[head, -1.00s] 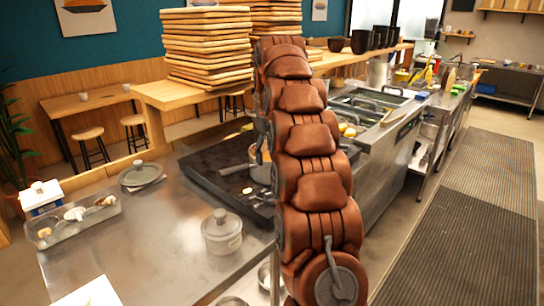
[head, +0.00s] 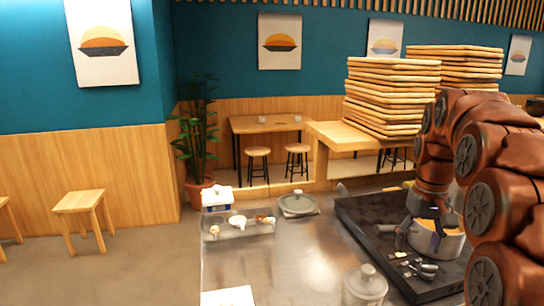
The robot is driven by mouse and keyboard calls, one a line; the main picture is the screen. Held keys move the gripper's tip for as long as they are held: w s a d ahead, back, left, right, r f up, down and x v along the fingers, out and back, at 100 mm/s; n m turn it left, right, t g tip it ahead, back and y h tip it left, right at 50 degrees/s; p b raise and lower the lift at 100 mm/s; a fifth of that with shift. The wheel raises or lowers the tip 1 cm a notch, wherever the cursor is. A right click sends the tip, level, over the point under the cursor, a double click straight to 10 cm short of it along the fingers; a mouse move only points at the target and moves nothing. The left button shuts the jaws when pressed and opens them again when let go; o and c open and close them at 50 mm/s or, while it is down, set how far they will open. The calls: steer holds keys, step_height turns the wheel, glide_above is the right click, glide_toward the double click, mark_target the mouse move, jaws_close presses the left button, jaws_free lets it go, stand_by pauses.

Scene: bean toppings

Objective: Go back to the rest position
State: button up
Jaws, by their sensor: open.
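My arm rises at the right of the head view and bends over, so that my gripper (head: 428,212) points down at the pot on the stove. The gripper is small and dark here; it is open, with nothing visibly held. The grey pot (head: 450,246) has yellow-orange content and stands on the black stove top (head: 365,218). The gripper is above or beside the pot's left rim; I cannot tell whether they touch. Spoon-like utensils (head: 428,268) lie on the stove in front of the pot.
A lidded grey pot (head: 365,287) stands at the counter's front. A tray of toppings (head: 262,230), a white-and-blue box (head: 216,198) and a round lid (head: 298,204) lie at the left. Stacked wooden boards (head: 390,95) stand behind. The steel counter's middle (head: 290,265) is clear.

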steer(key=s+a+f+p, duration=0.1)
steer(key=s+a+f, duration=0.2)
steer(key=s, duration=0.7)
steer(key=s+a+f+p, duration=0.1)
steer(key=s+a+f, duration=0.2)
steer(key=s+a, duration=0.3)
steer(key=s+a+f+n+g, duration=0.1)
steer(key=s+a+f, duration=0.2)
steer(key=s, duration=1.1)
steer(key=shift+s+a+f+p, duration=0.2)
steer(key=shift+s+a+p, duration=0.2)
steer(key=shift+a, duration=0.5)
